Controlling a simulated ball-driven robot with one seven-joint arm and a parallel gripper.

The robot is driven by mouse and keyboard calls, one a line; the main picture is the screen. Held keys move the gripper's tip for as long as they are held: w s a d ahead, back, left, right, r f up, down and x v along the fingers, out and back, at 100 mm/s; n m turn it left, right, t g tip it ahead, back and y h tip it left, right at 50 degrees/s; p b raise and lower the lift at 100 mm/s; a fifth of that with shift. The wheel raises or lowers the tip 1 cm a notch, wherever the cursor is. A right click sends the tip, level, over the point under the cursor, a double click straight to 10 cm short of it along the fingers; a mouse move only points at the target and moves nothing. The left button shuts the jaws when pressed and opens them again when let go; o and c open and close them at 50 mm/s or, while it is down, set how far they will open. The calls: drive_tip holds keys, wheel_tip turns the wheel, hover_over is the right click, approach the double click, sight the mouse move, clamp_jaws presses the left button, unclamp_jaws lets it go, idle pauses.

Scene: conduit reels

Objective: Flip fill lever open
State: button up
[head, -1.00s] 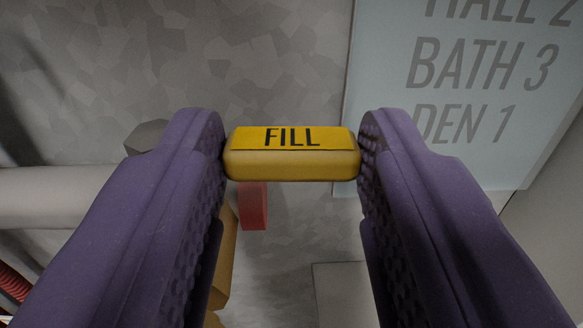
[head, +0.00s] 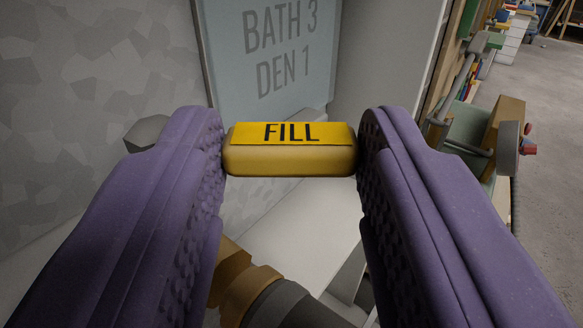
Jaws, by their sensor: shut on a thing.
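The fill lever (head: 290,160) is a yellow bar with a dark "FILL" label on its top face, in the middle of the head view. My gripper (head: 290,150) has its two purple, dimpled fingers against the left and right ends of the lever, shut on it. Below the lever a brass fitting (head: 232,280) and a dark grey cylindrical part (head: 285,305) show, partly hidden by the left finger. How the lever joins the fitting is hidden.
A pale blue sign (head: 270,60) reading "BATH 3" and "DEN 1" stands behind the lever, beside a mottled grey wall (head: 100,90). A grey knob (head: 147,133) shows behind the left finger.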

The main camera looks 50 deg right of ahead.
sight(306, 161)
drive_tip(key=m+g+h, duration=0.1)
drive_tip(key=g, duration=0.1)
drive_tip(key=a+m+g+h, duration=0.1)
drive_tip(key=m+g, duration=0.1)
drive_tip(key=a+m+g+h, duration=0.1)
drive_tip(key=g, duration=0.1)
drive_tip(key=shift+w+p, duration=0.1)
drive_tip(key=shift+p, duration=0.25)
drive_tip(key=shift+w+a+m+g+h+b, duration=0.1)
drive_tip(key=shift+a+m+g+h+b, duration=0.15)
drive_tip(key=shift+m+g, duration=0.75)
drive_tip(key=shift+w+a+m+g+h+b, duration=0.2)
drive_tip(key=shift+m+g, duration=0.5)
drive_tip(key=shift+g, duration=0.6)
drive_tip(key=shift+a+g, duration=0.1)
drive_tip(key=shift+g, duration=0.3)
drive_tip(key=o, duration=1.1)
drive_tip(key=shift+c, duration=0.2)
